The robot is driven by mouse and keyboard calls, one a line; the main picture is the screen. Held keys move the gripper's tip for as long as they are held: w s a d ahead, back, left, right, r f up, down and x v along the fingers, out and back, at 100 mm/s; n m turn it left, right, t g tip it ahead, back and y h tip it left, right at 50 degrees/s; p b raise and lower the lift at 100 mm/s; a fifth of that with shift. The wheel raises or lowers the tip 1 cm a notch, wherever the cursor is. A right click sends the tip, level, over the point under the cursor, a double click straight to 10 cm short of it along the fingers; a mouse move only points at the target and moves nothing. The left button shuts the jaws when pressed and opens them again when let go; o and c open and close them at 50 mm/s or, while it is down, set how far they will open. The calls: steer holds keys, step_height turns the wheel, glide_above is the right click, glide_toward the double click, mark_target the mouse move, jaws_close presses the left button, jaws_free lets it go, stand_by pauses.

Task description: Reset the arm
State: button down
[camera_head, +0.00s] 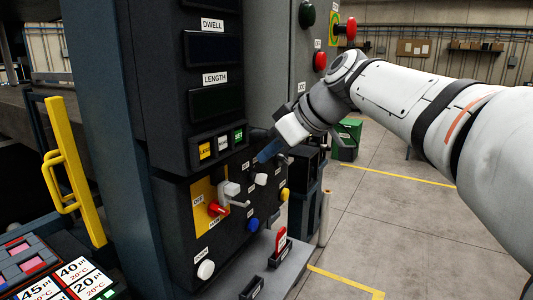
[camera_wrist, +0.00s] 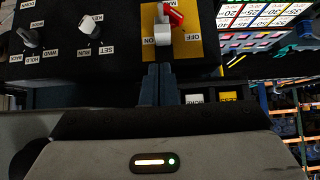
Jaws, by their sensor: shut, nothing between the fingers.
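My gripper (camera_head: 265,155) is at the left end of my white arm, in front of the black control panel (camera_head: 222,170). Its dark blue fingers are shut with nothing between them. In the wrist view the closed fingers (camera_wrist: 158,82) point towards the yellow switch plate (camera_wrist: 187,40). That plate carries a grey and red main switch (camera_wrist: 168,18), marked ON and OFF. In the head view the switch's red part (camera_head: 216,208) is low on the panel. From these views I cannot tell whether the fingertips touch the panel.
Knobs and buttons surround the switch, including a white knob (camera_head: 206,269), a blue button (camera_head: 253,224) and a yellow button (camera_head: 284,194). A yellow handle (camera_head: 72,170) stands at the left, above a rack of labelled cards (camera_head: 75,278). Open floor (camera_head: 400,220) lies to the right.

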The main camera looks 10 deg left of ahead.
steer(key=s+d+f+m+h, duration=0.4)
steer(key=s+d+f+m, duration=0.2)
steer(key=s+d+f, duration=0.3)
steer(key=s+d+f+m+h, duration=0.4)
steer(key=s+d+f+m, duration=0.3)
steer(key=d+f, duration=0.6)
step_height(320, 180, down, 5)
steer(key=shift+s+d+f+m+g, duration=0.1)
steer(key=shift+s+d+m+g, duration=0.25)
steer(key=shift+s, duration=0.85)
